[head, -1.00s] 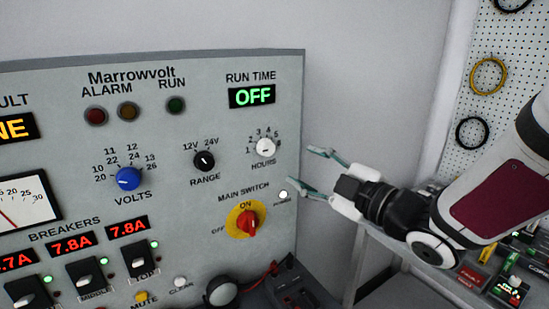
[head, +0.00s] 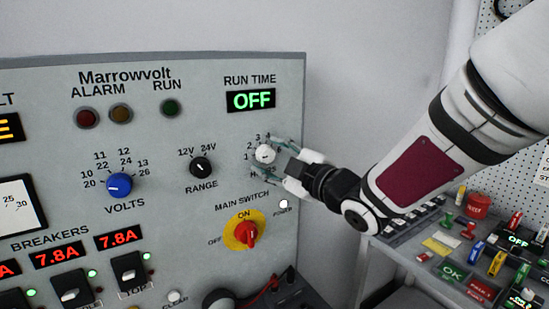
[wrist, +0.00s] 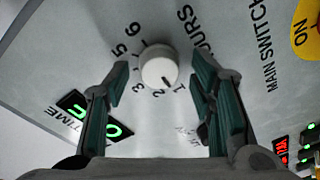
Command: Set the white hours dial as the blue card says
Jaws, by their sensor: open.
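The white hours dial (head: 265,154) is a small round knob at the right of the grey panel, below the run time display, which reads OFF. It also shows in the wrist view (wrist: 158,64), with numbers around it; its dark mark points near the 1. My gripper (head: 271,157) is open, with its green-padded fingers at the dial. In the wrist view the fingers (wrist: 160,72) stand on either side of the dial, with a gap showing at each side. In the head view they hide some of the numbers. I see no blue card in these frames.
The panel (head: 60,210) also carries a blue volts knob (head: 118,185), a black range knob (head: 201,167), and a red main switch (head: 247,234) on yellow, below the gripper. A shelf with several small coloured parts (head: 497,262) stands at the right.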

